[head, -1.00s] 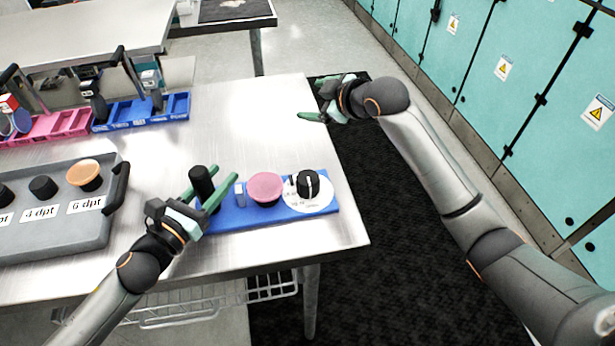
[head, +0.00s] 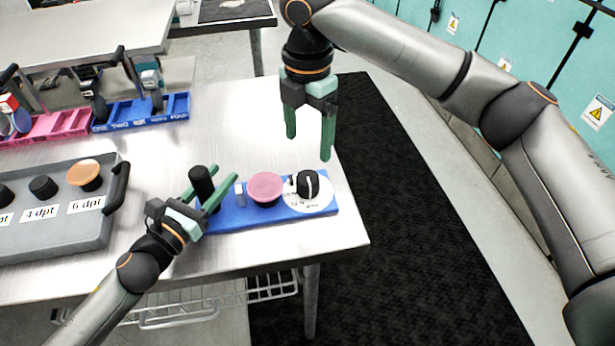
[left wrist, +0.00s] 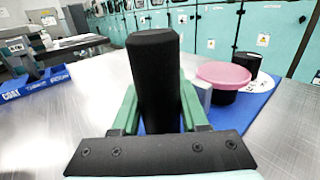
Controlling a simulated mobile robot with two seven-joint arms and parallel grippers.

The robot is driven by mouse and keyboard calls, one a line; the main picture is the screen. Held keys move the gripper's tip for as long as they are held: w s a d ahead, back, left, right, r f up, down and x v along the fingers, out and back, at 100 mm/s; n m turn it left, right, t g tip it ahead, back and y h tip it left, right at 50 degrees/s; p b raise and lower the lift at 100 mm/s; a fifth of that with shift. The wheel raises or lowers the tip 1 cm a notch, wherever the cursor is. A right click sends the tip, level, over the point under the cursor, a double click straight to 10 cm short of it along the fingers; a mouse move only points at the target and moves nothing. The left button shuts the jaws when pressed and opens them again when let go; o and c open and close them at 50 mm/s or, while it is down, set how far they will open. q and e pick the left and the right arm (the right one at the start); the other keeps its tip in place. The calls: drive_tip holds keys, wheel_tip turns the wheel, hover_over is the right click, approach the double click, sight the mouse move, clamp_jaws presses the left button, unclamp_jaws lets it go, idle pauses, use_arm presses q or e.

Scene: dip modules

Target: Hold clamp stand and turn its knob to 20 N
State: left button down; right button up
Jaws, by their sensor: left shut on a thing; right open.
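The clamp stand has a blue base (head: 236,217) near the table's right front corner. It carries a black upright post (head: 201,180), a pink round pad (head: 265,187) and a black knob (head: 307,184) with a white pointer line on a white dial (head: 322,202). The dial's lettering is too small to read. My left gripper (head: 210,188) is shut on the black post, which stands upright between its fingers in the left wrist view (left wrist: 155,80). My right gripper (head: 309,147) is open and empty, fingers pointing down, above and behind the knob.
A grey tray (head: 60,232) with black-stemmed pieces and dpt labels lies at the left. Blue (head: 178,108) and pink (head: 75,123) bins stand at the back left. The table is bare behind the clamp stand. Teal cabinets (head: 590,65) line the far right.

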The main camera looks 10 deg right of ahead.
sight(308, 177)
wheel_tip(308, 177, down, 11)
drive_tip(key=shift+f, duration=0.15)
idle(0.4)
drive_tip(key=c, duration=1.4)
